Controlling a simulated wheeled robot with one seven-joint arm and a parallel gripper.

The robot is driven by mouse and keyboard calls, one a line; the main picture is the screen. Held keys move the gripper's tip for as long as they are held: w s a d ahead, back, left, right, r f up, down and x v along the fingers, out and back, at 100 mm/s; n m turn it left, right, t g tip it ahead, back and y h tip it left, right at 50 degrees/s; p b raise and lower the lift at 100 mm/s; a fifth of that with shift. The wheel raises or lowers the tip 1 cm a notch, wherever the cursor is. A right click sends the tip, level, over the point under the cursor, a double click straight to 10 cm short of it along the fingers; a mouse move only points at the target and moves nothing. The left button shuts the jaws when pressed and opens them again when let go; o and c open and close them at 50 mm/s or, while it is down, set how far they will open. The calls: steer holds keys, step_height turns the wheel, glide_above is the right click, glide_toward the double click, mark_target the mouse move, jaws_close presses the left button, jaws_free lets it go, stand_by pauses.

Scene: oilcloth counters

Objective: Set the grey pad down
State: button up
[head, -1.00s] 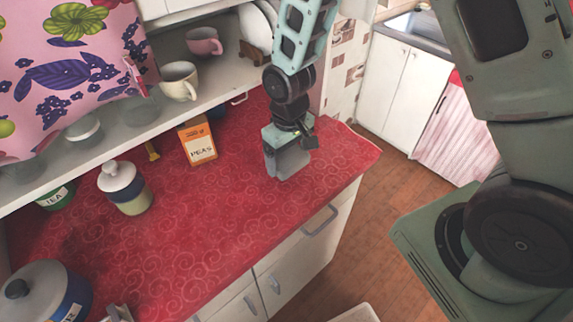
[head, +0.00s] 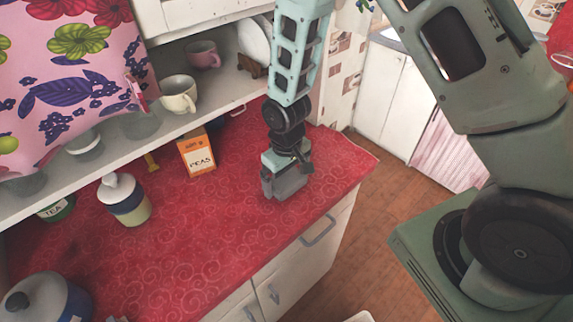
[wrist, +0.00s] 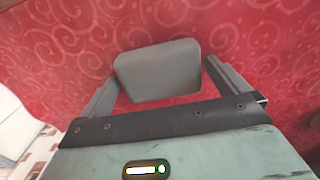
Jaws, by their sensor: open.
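The grey pad (wrist: 157,72) is a plain block with rounded corners. In the wrist view it stands between the two fingers of my gripper (wrist: 162,78), over the red cloth. The fingers are spread to either side of the pad, with a narrow gap at the right one. In the head view my gripper (head: 284,188) points down at the right part of the red counter (head: 225,230). There the pad and the fingers blend into one grey shape at the cloth, and the pad's underside is hidden.
An orange peas box (head: 197,154) stands left of my gripper, towards the shelf (head: 150,130) with cups. A lidded jar (head: 125,203) and a blue pot (head: 45,298) are further left. The cloth in front of my gripper is clear. The counter's edge is to the right.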

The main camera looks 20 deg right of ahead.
mark_target(286, 178)
step_height(286, 178, up, 11)
steer(key=b, duration=0.3)
steer(key=s+a+r+n, duration=0.2)
steer(key=s+a+r, duration=0.1)
steer(key=s, duration=0.7)
steer(key=s+a+r+n, duration=0.2)
steer(key=s+r, duration=0.3)
steer(key=s, duration=0.5)
steer(key=shift+s+a+r+y, duration=0.15)
steer(key=shift+a+r+y, duration=0.2)
steer(key=shift+a, duration=0.25)
step_height(286, 178, down, 4)
steer(key=b, duration=0.4)
